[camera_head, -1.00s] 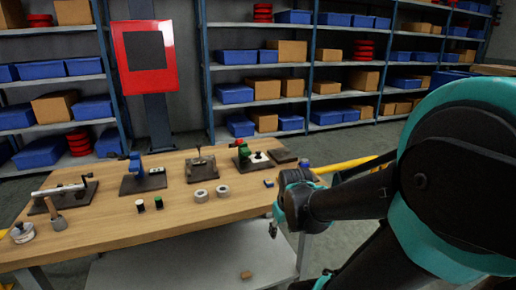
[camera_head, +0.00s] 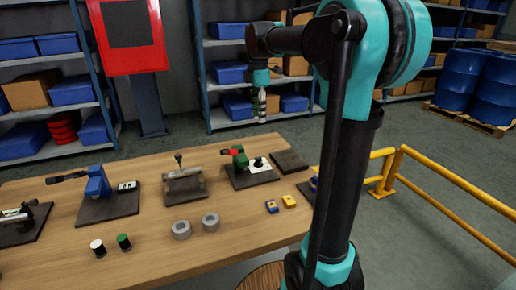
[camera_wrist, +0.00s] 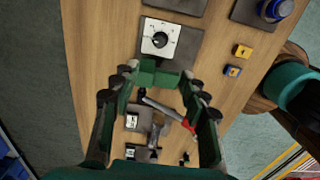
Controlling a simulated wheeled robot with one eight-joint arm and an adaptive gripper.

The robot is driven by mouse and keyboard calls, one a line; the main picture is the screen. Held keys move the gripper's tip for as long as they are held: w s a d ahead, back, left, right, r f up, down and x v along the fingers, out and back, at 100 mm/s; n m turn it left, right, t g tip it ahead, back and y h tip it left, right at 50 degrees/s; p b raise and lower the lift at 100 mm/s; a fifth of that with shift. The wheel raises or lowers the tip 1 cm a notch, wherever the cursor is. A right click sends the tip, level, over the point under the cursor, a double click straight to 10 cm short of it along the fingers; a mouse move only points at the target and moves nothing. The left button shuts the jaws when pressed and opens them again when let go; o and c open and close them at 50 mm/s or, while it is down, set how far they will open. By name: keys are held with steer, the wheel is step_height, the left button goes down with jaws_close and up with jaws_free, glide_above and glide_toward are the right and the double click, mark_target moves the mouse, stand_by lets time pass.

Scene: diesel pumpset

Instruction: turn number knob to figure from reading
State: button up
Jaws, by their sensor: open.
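The number knob (camera_head: 258,162) is a black knob on a white dial plate, on a dark base beside a green part with red on it. In the wrist view the knob (camera_wrist: 159,40) sits on its white dial with marks around it, too small to read. My gripper (camera_head: 262,106) hangs above the far side of the table, apart from the knob. In the wrist view my gripper (camera_wrist: 160,86) has its fingers spread and empty, with the dial beyond the fingertips. A small white display (camera_head: 127,186) lies on the base with the blue device; its figures are unreadable.
A lever device (camera_head: 183,180) stands left of the knob's base. A bare dark plate (camera_head: 290,161) lies right. Yellow railing (camera_head: 450,180) stands beyond the table.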

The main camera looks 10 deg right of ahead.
mark_target(258, 157)
step_height(258, 157, down, 17)
steer(key=shift+f, duration=0.15)
stand_by(0.5)
jaws_close()
